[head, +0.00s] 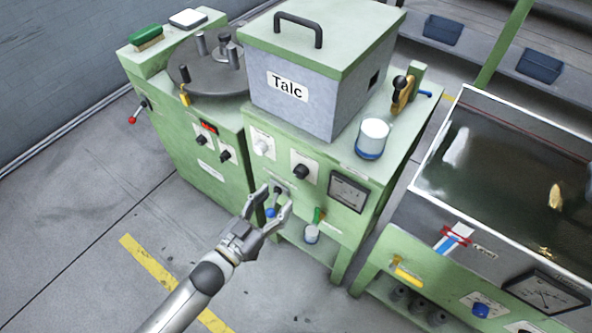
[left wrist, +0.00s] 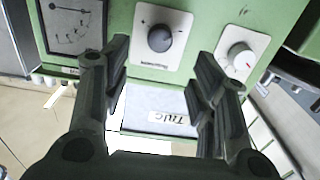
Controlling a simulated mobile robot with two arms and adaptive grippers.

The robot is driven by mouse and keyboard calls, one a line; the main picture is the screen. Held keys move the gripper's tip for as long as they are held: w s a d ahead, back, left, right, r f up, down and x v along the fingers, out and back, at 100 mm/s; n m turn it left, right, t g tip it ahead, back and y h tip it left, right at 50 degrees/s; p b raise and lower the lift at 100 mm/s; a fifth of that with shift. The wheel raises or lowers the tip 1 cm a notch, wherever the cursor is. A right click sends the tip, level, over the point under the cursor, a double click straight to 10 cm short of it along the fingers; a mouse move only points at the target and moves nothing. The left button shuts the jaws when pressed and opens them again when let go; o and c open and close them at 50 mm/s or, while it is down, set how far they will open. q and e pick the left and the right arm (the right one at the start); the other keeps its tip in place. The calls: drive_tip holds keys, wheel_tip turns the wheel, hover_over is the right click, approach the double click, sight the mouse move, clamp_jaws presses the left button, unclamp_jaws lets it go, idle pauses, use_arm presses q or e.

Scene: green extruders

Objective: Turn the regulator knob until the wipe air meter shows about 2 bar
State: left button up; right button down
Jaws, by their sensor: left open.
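A square meter with a pale dial and needle (head: 348,192) is on the front of the green machine below the Talc box. It also shows at the upper left of the left wrist view (left wrist: 72,25), but its label and reading are too small to read. A black knob (head: 301,171) on a white plate is left of the meter, and a white knob (head: 263,146) is further left. Both show in the left wrist view, the black one (left wrist: 161,38) and the white one (left wrist: 240,61). My left gripper (head: 276,197) is open and empty in front of the panel's lower part.
A blue knob (head: 271,212) sits low, partly behind my fingers. The Talc box (head: 300,85) and a white-and-blue jar (head: 372,139) stand on top. At right, a tank machine has another blue knob (head: 481,309) and a meter (head: 545,293). Floor at left is clear.

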sight(298, 176)
use_arm(q)
drive_tip(key=x, duration=0.8)
drive_tip(key=shift+w+d, duration=0.2)
drive_tip(key=shift+w, duration=0.05)
drive_tip(key=shift+w+d, duration=0.25)
drive_tip(key=shift+w, duration=0.05)
use_arm(e)
drive_tip(key=shift+w+r, duration=0.2)
drive_tip(key=shift+r, duration=0.05)
drive_tip(key=shift+s, duration=0.1)
use_arm(q)
drive_tip(key=c, duration=1)
use_arm(e)
drive_tip(key=shift+s+a, duration=0.15)
drive_tip(key=shift+s, duration=0.2)
